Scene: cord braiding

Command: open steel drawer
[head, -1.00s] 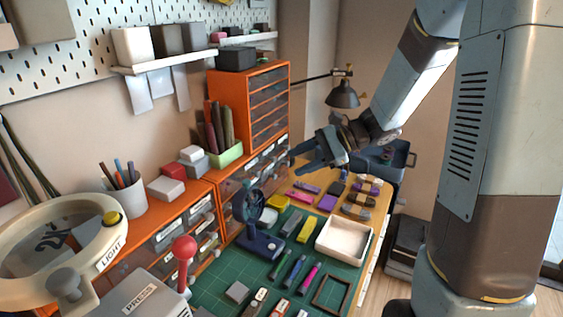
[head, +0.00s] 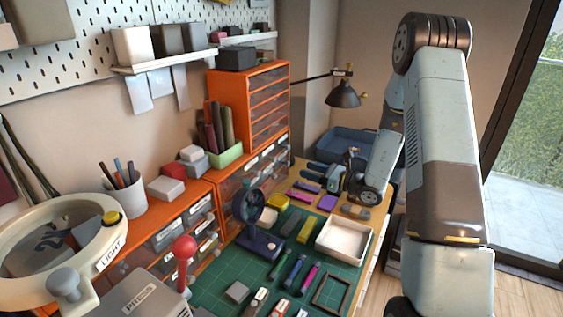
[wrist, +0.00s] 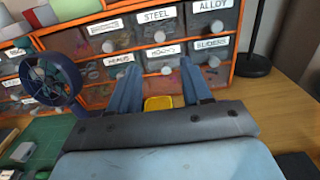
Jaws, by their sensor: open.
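The steel drawer (wrist: 175,29) is a dark, see-through front with a white STEEL label and a pale round knob, in the upper row of the orange cabinet in the wrist view. Its front looks flush with its neighbours. My gripper (wrist: 160,74) is open and empty, its two blue fingers pointing at the cabinet from below the steel drawer, in front of the lower row. In the head view my gripper (head: 308,174) is low over the bench's far end, fingers toward the cabinet, apart from it. Small labels there are too small to read.
Neighbouring drawers are ALLOY (wrist: 214,22), HOOKS (wrist: 161,62) and SLIDERS (wrist: 210,56). A blue fan-like wheel (wrist: 52,80) stands left of my gripper. A yellow block (wrist: 158,102) lies between and below the fingers. A black lamp base (wrist: 253,64) stands at right.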

